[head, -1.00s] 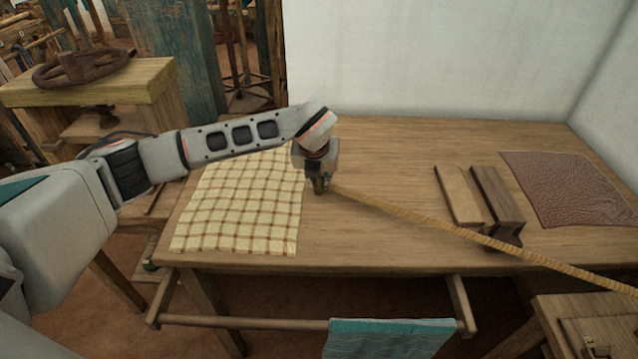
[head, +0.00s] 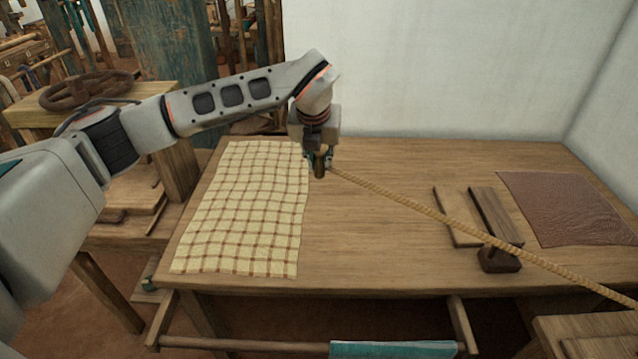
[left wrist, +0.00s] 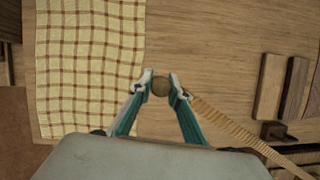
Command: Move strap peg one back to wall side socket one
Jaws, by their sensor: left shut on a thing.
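My left gripper (head: 319,163) is shut on the strap peg (head: 320,170), a short dark brown round peg, above the table near the right edge of the checked cloth. In the left wrist view the peg's round end (left wrist: 160,86) sits between the two fingertips. A tan ribbed strap (head: 430,211) runs from the peg down to the right and out of the picture, over the table. It also shows in the left wrist view (left wrist: 228,124). I cannot make out wall side socket one. My right gripper is not in view.
The wooden table (head: 370,240) is mostly bare in the middle. A yellow checked cloth (head: 245,210) lies left. Two wooden boards (head: 495,215), a small dark block (head: 500,260) and a brown leather sheet (head: 570,205) lie right. A white wall (head: 430,70) stands behind.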

